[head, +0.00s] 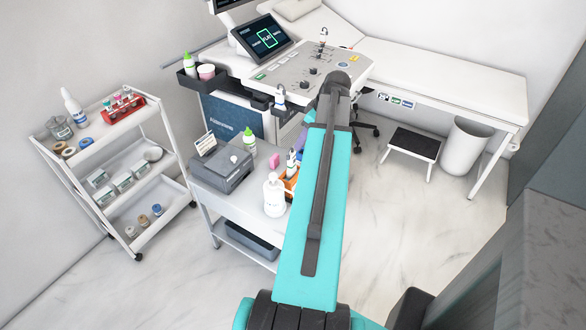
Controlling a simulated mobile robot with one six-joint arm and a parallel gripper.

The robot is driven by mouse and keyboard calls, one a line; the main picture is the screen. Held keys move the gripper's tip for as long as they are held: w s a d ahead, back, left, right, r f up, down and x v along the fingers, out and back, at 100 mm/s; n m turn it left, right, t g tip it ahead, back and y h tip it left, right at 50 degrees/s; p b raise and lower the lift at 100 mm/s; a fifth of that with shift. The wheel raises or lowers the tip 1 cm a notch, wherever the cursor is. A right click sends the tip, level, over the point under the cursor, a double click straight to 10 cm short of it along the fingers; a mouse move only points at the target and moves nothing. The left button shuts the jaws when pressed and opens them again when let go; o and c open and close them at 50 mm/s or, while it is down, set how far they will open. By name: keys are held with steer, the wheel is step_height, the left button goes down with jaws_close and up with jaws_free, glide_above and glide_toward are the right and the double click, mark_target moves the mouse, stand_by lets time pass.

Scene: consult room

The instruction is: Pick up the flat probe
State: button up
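The ultrasound machine (335,62) stands at the back centre with a tilted control panel and a screen. A similar probe (323,37) stands upright at the panel's far edge. A third probe-like item (291,161) stands at the orange box on the near cart, partly hidden by my arm. I cannot tell which of these is the flat probe. My teal arm reaches up the middle to the panel's front edge; my gripper is not visible.
The near cart (235,200) holds a grey printer (222,165), a white pump bottle (274,195) and a green-capped bottle (249,141). A white shelf trolley (128,160) stands left. A couch (450,84), step stool (412,146) and bin (464,146) are right. Floor at centre right is clear.

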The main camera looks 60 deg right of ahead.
mark_target(294, 154)
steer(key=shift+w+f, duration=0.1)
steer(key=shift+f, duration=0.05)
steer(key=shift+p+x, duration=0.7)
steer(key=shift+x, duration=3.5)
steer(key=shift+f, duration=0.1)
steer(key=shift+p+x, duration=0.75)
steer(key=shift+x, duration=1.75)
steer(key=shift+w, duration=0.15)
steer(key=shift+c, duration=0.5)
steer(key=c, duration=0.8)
